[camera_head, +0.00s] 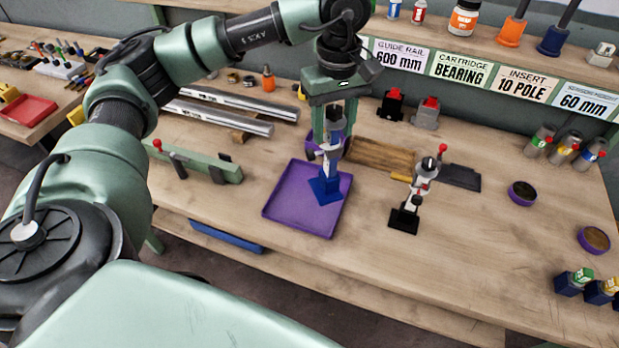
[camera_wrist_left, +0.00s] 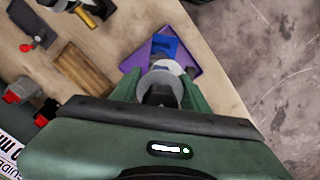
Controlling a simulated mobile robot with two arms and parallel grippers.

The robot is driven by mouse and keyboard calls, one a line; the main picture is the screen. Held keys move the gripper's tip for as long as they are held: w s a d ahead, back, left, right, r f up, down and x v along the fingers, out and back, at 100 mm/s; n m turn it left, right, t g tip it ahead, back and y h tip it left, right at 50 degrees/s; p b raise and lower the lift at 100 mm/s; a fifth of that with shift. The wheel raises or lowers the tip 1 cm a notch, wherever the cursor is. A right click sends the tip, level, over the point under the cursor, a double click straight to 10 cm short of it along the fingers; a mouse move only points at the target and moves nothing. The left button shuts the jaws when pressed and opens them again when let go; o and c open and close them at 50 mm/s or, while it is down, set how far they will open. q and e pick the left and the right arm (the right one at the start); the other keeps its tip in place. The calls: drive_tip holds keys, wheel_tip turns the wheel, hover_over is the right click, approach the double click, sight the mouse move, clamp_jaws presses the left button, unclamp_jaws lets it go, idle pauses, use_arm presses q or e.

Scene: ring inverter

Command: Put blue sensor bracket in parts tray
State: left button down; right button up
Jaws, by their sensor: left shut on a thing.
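The blue sensor bracket (camera_head: 326,187) has a blue base and a grey and white upper part. It is upright over the right part of the purple parts tray (camera_head: 287,204). My left gripper (camera_head: 334,140) is shut on its upper part from above. Whether the base touches the tray floor I cannot tell. In the left wrist view the blue base (camera_wrist_left: 166,45) shows over the purple tray (camera_wrist_left: 190,28), with the grey upper part (camera_wrist_left: 160,86) between my fingers. My right gripper is not in view.
A similar bracket with a black base (camera_head: 404,219) stands right of the tray. A green fixture with a red knob (camera_head: 200,165) lies to the left, and metal rails (camera_head: 218,116) lie behind. The bench front right of the tray is fairly clear.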

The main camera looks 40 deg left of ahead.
use_arm(q)
drive_tip(key=w+a+r+n, duration=0.5)
drive_tip(key=a+r+n, duration=0.15)
drive_tip(key=n, duration=0.25)
wheel_tip(320, 180, down, 19)
drive_tip(key=p, duration=0.4)
drive_tip(key=shift+n, duration=0.3)
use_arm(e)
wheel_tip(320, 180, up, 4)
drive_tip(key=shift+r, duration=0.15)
use_arm(q)
drive_tip(key=shift+a+f, duration=0.1)
drive_tip(key=shift+f, duration=0.05)
drive_tip(key=c, duration=1.1)
unclamp_jaws()
drive_tip(key=shift+f, duration=0.15)
drive_tip(key=shift+c, duration=0.2)
drive_tip(key=o, duration=0.4)
drive_tip(key=shift+r, duration=0.2)
